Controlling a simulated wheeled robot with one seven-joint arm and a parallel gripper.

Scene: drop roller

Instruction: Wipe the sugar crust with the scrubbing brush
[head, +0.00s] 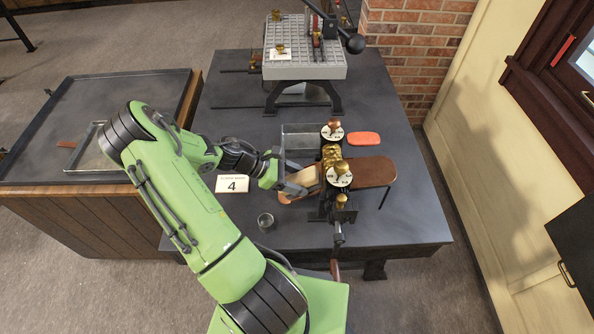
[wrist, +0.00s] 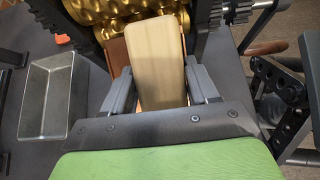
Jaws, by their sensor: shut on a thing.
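My gripper (head: 302,184) is beside the left side of the drop roller machine on the dark table. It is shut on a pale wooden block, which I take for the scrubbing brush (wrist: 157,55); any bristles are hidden. In the wrist view my gripper (wrist: 163,88) has one finger on each side of the block. The block's far end reaches up to the brass rollers (wrist: 115,8), which also show in the head view (head: 331,156). I cannot tell whether it touches them. No sugar crust can be made out on the rollers.
A metal tray (head: 300,138) lies behind my gripper, also in the wrist view (wrist: 45,98). A red-orange object (head: 364,138) lies at the right. Gears (wrist: 238,12) stand close by.

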